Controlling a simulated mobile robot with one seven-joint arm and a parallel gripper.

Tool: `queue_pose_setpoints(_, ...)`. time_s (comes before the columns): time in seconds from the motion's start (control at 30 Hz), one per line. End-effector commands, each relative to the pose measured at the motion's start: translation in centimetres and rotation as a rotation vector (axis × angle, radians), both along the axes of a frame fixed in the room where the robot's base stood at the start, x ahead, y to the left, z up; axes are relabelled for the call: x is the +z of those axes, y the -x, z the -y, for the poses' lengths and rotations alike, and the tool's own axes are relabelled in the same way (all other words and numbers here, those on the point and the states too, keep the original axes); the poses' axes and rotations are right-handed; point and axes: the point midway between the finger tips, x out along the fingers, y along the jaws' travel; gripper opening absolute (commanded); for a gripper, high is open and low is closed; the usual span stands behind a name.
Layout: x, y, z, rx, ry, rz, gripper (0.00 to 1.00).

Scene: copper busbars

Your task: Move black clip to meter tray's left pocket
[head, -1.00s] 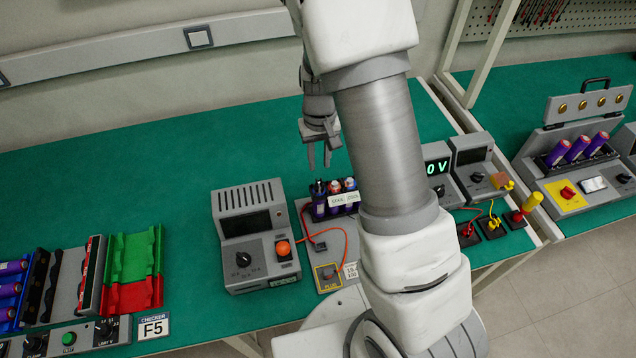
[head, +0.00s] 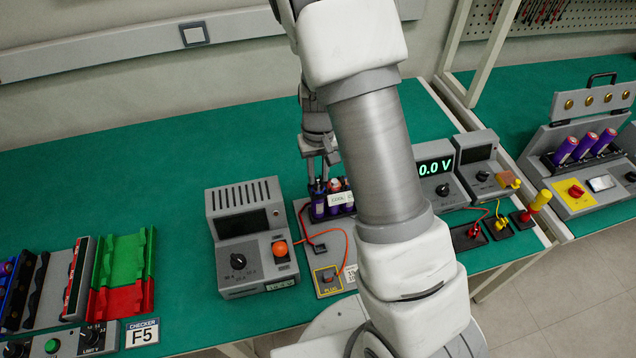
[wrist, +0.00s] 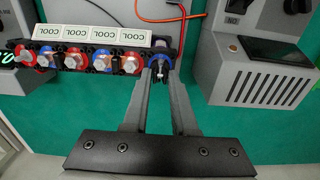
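My gripper (wrist: 161,74) is lowered over the end cell of the battery pack (wrist: 103,60). Its two fingers stand apart, one on each side of a small dark piece with a metal tip, which looks like the black clip (wrist: 160,68). No clear grip on it shows. In the head view my gripper (head: 318,181) is at the left end of the pack (head: 342,207). The voltage meter (head: 434,168) reads 0.0 V. Dark pads with red and yellow plugs lie in front of it; the left one (head: 468,237) may be the meter tray's left pocket, partly beside my arm.
A grey instrument with an orange knob (head: 280,249) stands left of the pack. An orange wire (head: 335,233) loops in front of the pack. A checker with green and red cradles (head: 120,275) is at far left. The green bench behind is clear.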

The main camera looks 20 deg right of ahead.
Motion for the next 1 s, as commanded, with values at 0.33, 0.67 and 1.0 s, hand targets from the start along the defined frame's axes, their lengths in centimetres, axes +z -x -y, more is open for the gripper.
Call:
queue_pose_setpoints(0.33, 0.6, 0.0, 0.0, 0.0, -0.001, 0.001, 0.0)
queue_pose_setpoints(0.67, 3.9, -0.1, 0.0, 0.0, 0.0, 0.002, 0.0)
queue_pose_setpoints(1.0, 4.0, 0.0, 0.0, 0.0, 0.0, 0.0, 0.0)
